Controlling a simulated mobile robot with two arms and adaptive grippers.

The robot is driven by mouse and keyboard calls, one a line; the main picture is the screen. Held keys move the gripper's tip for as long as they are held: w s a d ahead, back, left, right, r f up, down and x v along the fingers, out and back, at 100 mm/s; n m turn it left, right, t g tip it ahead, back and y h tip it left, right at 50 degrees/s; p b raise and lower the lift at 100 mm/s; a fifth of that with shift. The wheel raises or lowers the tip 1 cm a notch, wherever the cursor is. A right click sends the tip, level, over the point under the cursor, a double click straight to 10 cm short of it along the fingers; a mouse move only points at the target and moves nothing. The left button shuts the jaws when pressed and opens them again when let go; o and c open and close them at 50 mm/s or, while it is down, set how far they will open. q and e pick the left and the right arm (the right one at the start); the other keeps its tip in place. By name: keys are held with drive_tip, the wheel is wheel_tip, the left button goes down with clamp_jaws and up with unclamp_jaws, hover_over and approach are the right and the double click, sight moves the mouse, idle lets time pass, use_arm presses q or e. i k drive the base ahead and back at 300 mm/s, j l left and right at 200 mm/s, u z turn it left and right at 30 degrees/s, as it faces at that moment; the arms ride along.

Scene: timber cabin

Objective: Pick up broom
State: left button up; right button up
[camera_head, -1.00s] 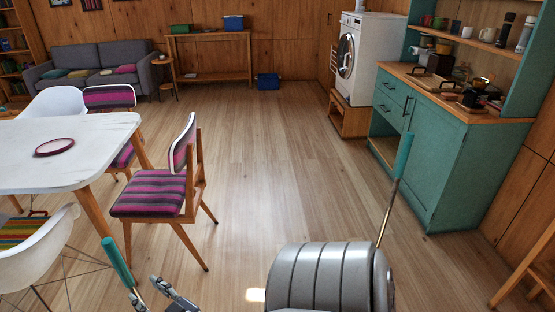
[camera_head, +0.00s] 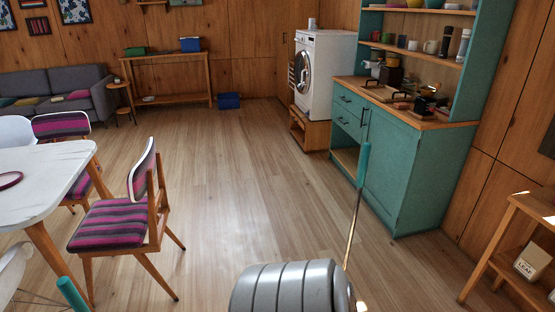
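Two teal-gripped poles are in view. One teal grip (camera_head: 363,165) tops a thin brass-coloured pole (camera_head: 352,235) standing nearly upright in front of the teal cabinet; its lower end is hidden behind a ribbed silver cylinder. The other teal grip (camera_head: 72,293) pokes up at the bottom left, and the rest of it is below the frame. No bristles show, so I cannot tell which of the two is the broom. Neither of my grippers is in view.
The ribbed silver cylinder (camera_head: 285,288) fills the bottom middle; it may be part of me. A striped chair (camera_head: 112,222) and white table (camera_head: 40,170) stand left. The teal cabinet (camera_head: 405,180) and a wooden shelf (camera_head: 505,245) stand right. The middle floor is clear.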

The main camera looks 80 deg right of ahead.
sight(367, 146)
drive_tip(key=z, duration=3.25)
drive_tip(key=u, duration=2.4)
drive_tip(key=k+l+u, duration=0.35)
drive_tip(key=k+l, duration=0.35)
drive_tip(key=k+j, duration=0.2)
drive_tip(key=k, duration=0.3)
